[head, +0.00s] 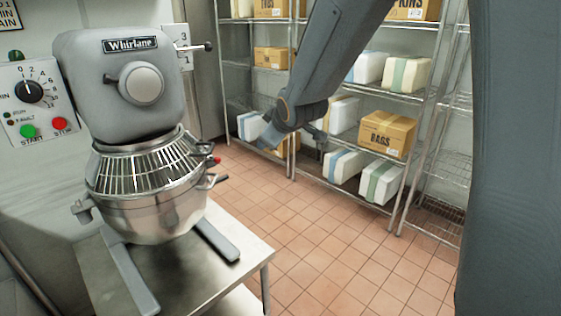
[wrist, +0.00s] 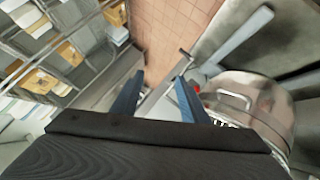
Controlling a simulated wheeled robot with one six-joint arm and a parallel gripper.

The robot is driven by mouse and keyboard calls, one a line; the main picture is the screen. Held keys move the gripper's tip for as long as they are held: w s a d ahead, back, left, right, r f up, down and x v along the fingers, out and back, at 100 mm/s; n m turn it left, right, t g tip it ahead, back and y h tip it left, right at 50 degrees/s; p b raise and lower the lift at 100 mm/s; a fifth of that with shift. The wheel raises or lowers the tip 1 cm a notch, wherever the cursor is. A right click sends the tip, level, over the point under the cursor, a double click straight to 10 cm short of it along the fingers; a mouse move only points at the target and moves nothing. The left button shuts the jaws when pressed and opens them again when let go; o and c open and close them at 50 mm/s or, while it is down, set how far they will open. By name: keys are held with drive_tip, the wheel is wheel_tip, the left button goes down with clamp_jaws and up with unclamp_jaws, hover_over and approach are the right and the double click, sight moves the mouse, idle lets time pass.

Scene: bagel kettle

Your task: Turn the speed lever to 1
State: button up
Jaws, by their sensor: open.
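The speed lever (head: 197,47) is a thin metal rod with a dark knob, sticking out to the right from the side of the grey mixer (head: 120,85). Behind it is a white number plate (head: 178,38), with a 1 near its bottom. The lever stands about level, above the 1. My gripper shows in the wrist view (wrist: 158,90) with two blue fingers spread apart and nothing between them. In the head view my arm hangs to the right of the mixer, with its end lower than the lever and apart from it. I cannot make out the lever in the wrist view.
The mixer's steel bowl (head: 155,215) and wire guard (head: 148,165) stand on a metal table (head: 245,255). A red knob (head: 216,160) juts from the guard's right side. Wire shelves (head: 345,180) with boxes stand behind my arm. The tiled floor (head: 300,250) between is clear.

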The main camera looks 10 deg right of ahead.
drive_tip(key=s+d+f+m+g+b, duration=0.1)
drive_tip(key=s+d+f, duration=0.1)
drive_tip(key=s+f, duration=0.2)
drive_tip(key=shift+d+f+m+g+h, duration=0.25)
drive_tip(key=shift+f+m+g+h, duration=0.15)
drive_tip(key=shift+f, duration=0.15)
drive_tip(key=shift+s, duration=0.1)
